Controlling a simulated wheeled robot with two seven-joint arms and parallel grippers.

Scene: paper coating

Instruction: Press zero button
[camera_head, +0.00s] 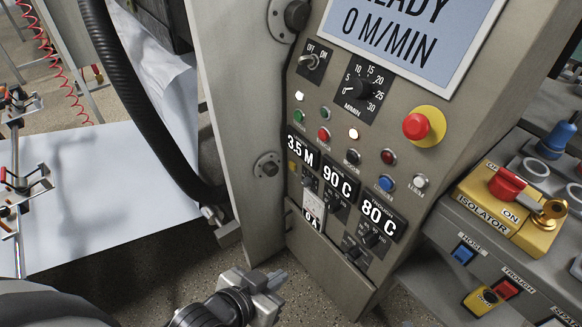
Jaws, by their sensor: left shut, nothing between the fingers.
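The grey control panel (325,130) fills the middle of the view, with rows of coloured buttons, knobs and displays. I cannot read a "zero" label on any button. A small amber button (292,167) sits at the panel's left edge, below the 3.5 M display (300,150). The 90 C display (341,181) and 80 C display (383,217) are to its right. My left gripper (276,279) is shut and empty at the bottom centre, below the panel's lower left part and apart from the buttons in the picture. My right gripper is out of view.
A red emergency button (416,126) sticks out at the panel's upper right. A yellow isolator (510,213) with a red handle stands on a grey bench at right. A black hose (140,105) hangs at left above a white sheet (110,200). Speckled floor is clear below.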

